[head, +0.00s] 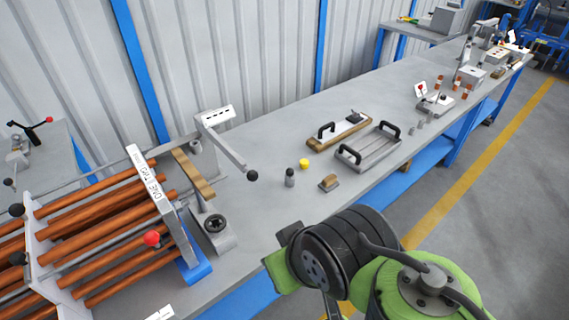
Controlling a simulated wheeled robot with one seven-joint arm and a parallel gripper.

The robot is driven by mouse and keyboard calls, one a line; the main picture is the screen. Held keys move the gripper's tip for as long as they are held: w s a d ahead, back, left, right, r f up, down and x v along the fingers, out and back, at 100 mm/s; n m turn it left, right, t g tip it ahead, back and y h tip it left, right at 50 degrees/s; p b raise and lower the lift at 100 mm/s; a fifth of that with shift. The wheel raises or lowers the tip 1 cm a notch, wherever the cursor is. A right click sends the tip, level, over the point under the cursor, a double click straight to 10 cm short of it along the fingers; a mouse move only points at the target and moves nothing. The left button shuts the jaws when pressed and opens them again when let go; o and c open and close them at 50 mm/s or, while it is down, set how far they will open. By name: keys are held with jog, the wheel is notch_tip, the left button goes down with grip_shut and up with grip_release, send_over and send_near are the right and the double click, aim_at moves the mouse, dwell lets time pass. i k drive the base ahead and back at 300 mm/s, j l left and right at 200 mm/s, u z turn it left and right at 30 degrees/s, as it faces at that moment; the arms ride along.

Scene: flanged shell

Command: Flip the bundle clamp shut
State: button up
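A rack of copper-coloured rods (95,228) lies at the left end of the bench. A pale upright bar with printed lettering (150,185) crosses the right end of the rods, and a red ball knob (151,238) shows beside it. Just right of it stands a grey fixture with a wooden strip (193,172) and a dark round fitting (215,224). A grey lever with a black ball knob (252,175) slants out over the bench. I cannot tell for certain which of these parts is the bundle clamp's moving arm. My green and black arm fills the bottom right; my gripper does not show.
The grey bench (265,135) runs to the upper right. A corrugated wall stands behind.

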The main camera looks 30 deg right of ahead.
aim_at(151, 238)
jog(key=z, duration=0.25)
jog(key=j+u, duration=0.15)
jog(key=u, duration=0.85)
jog(key=k+j+u, duration=0.1)
jog(key=j+u, duration=0.25)
jog(key=k+j+u, duration=0.1)
jog(key=j+u, duration=0.2)
